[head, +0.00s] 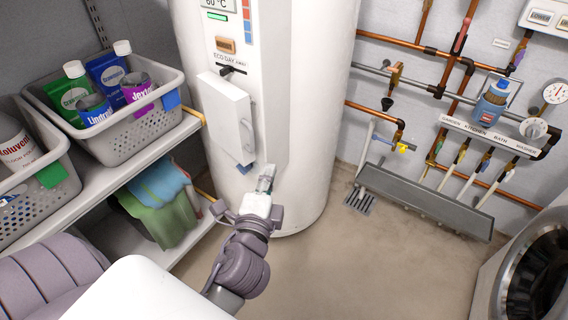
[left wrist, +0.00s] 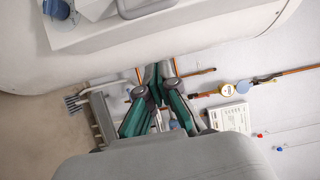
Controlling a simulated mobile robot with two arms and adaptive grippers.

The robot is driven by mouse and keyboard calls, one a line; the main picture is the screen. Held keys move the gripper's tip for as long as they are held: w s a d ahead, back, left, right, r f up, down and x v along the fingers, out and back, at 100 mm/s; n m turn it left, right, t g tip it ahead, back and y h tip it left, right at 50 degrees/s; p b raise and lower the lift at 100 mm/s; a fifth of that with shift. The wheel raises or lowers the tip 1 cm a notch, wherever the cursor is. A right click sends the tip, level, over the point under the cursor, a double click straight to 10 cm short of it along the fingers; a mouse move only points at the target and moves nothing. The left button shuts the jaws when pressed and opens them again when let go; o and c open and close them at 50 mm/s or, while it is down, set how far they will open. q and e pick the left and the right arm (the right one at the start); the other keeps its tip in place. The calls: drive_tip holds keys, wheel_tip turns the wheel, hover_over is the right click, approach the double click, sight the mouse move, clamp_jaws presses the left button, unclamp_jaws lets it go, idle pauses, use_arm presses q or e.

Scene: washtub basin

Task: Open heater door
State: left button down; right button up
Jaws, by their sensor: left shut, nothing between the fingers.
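The heater (head: 300,100) is a tall white cylinder at the centre of the head view. Its door (head: 224,118) is a white raised panel on the front, below a small display and a black knob. I cannot tell whether the door stands slightly ajar. My left gripper (head: 267,172) is shut and empty, just below and right of the door's lower corner, with no clear contact. In the left wrist view the shut fingertips (left wrist: 160,72) point toward the heater's curved body (left wrist: 220,45). Part of a white panel (left wrist: 100,28) shows at the top. My right gripper is out of view.
A shelf (head: 105,170) with grey baskets (head: 125,135) of bottles stands left of the heater. Pipes and valves (head: 400,85) line the right wall above a grey trough (head: 420,205). A round metal drum (head: 535,270) is at lower right. Floor between is clear.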

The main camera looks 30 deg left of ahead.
use_arm(q)
drive_tip(key=w+a, duration=0.6)
drive_tip(key=shift+w+a+r, duration=0.15)
drive_tip(key=shift+w+a, duration=0.2)
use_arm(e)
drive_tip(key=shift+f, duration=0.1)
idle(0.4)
use_arm(q)
drive_tip(key=shift+a+p, duration=0.1)
drive_tip(key=shift+p, duration=0.25)
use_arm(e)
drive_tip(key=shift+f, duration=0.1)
